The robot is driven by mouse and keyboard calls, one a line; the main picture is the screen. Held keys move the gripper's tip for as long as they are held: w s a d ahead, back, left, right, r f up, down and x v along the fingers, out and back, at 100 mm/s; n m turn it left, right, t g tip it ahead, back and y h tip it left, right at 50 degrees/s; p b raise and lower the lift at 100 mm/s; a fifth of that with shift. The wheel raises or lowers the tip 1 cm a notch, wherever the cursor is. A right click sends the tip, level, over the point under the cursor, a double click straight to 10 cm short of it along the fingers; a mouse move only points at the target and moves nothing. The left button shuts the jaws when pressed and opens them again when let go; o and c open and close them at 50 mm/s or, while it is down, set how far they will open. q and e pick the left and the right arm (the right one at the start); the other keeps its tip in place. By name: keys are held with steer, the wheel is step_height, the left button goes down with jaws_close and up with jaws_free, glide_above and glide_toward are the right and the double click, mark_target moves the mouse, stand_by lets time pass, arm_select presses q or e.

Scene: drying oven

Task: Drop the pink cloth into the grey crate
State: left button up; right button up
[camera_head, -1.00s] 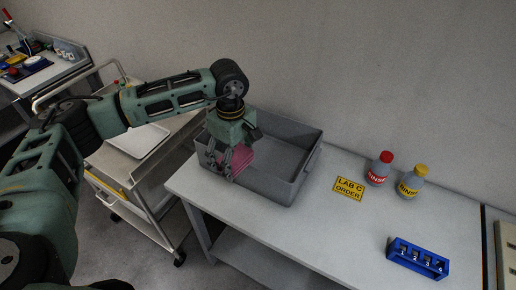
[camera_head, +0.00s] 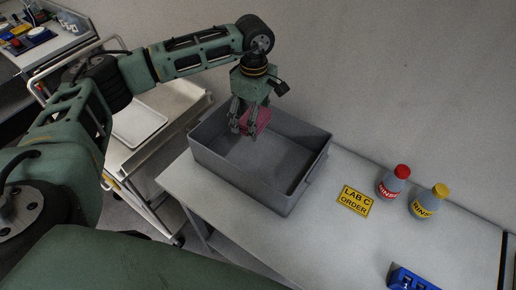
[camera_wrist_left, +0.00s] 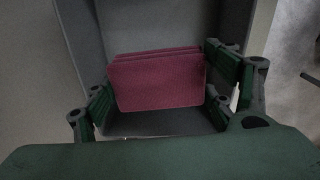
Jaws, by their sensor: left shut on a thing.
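The pink cloth (camera_head: 257,121) is a folded, layered pad. My left gripper (camera_head: 243,130) is shut on it and holds it over the left back part of the grey crate (camera_head: 240,184). The left wrist view also shows the cloth (camera_wrist_left: 156,82) between the two fingers, with the crate's grey inside (camera_wrist_left: 160,122) behind it. I cannot tell the exact height of the cloth above the crate floor. The crate is open-topped and the visible part of its floor is empty. My right gripper is not in view.
The crate stands on a light bench (camera_head: 305,232) against the wall. To its right are a yellow sign (camera_head: 355,200), a red-capped bottle (camera_head: 393,183), a yellow-capped bottle (camera_head: 428,202) and a blue rack (camera_head: 411,280). A trolley with a white tray (camera_head: 140,123) stands at left.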

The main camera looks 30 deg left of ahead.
arm_select(q)
steer(key=f, duration=0.1)
steer(key=f+b, duration=0.1)
steer(key=f, duration=0.2)
steer(key=shift+w, duration=0.25)
steer(key=shift+f, duration=0.2)
steer(key=o, duration=1.3)
steer(key=shift+r, duration=0.3)
step_height(320, 180, up, 12)
steer(key=shift+f, duration=0.25)
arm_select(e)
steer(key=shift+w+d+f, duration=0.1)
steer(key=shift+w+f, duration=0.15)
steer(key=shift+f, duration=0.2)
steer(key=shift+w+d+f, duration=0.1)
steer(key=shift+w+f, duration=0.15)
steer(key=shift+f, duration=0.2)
